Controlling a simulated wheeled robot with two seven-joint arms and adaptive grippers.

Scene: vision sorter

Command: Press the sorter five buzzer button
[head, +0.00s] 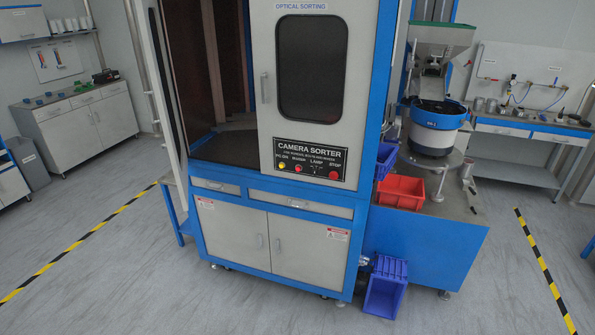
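The camera sorter (300,100) is a tall blue and grey cabinet in the middle of the head view. Its black control panel (310,155) is below the dark window of the door. The small red buzzer button (297,169) sits under a label that seems to read "Buzzer". A yellow button (282,165) is to its left. A dark, hard to make out lamp control (313,172) and a larger red stop button (334,175) are to its right. Neither of my grippers is in view, and nothing covers the panel.
A blue drum feeder (437,125) and a red bin (400,191) stand on the blue side table at the right. A blue crate (386,290) is on the floor at the sorter's front right. The grey floor (150,285) in front is clear.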

